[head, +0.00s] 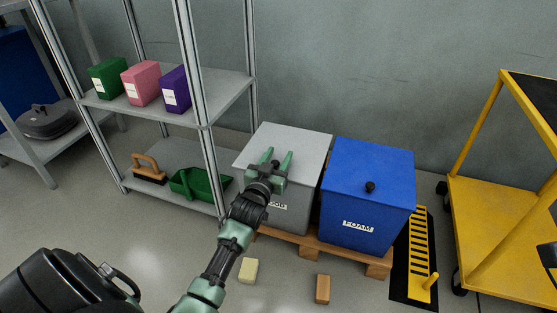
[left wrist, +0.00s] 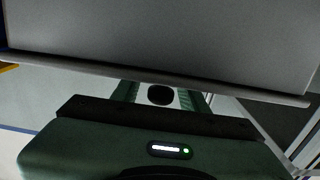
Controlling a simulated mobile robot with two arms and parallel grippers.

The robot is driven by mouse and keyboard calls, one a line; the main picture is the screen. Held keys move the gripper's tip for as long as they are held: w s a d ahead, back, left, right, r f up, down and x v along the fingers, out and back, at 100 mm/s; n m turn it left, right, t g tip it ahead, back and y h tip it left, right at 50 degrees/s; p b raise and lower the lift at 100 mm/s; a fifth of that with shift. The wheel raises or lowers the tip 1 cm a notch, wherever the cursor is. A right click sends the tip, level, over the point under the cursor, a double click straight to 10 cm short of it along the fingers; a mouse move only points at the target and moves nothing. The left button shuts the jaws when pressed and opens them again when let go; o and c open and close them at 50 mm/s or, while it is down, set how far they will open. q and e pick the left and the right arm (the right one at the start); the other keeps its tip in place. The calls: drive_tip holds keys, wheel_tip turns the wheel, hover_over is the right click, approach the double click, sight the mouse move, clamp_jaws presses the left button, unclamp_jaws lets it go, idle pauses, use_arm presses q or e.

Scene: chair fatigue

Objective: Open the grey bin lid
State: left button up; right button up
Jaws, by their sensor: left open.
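The grey bin (head: 292,212) stands on a wooden pallet against the wall. Its flat grey lid (head: 309,143) looks shut. My left gripper (head: 278,153) is over the lid, open, with its two green fingers pointing toward the wall. A small dark knob shows at the fingers in the head view. In the left wrist view a dark round shape (left wrist: 160,95) sits between the fingers, below the edge of a grey panel (left wrist: 165,45) that hides the fingertips. I cannot tell whether the fingers touch anything. My right gripper is not in view.
A blue bin (head: 345,168) with a black knob stands right beside the grey one. A metal shelf (head: 235,86) with several boxes is close on the left. A yellow cart (head: 490,230) stands right. A sponge (head: 249,270) and brown block (head: 323,289) lie on the floor.

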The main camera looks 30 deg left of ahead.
use_arm(q)
drive_tip(key=shift+c, duration=0.3)
clamp_jaws()
idle(1.2)
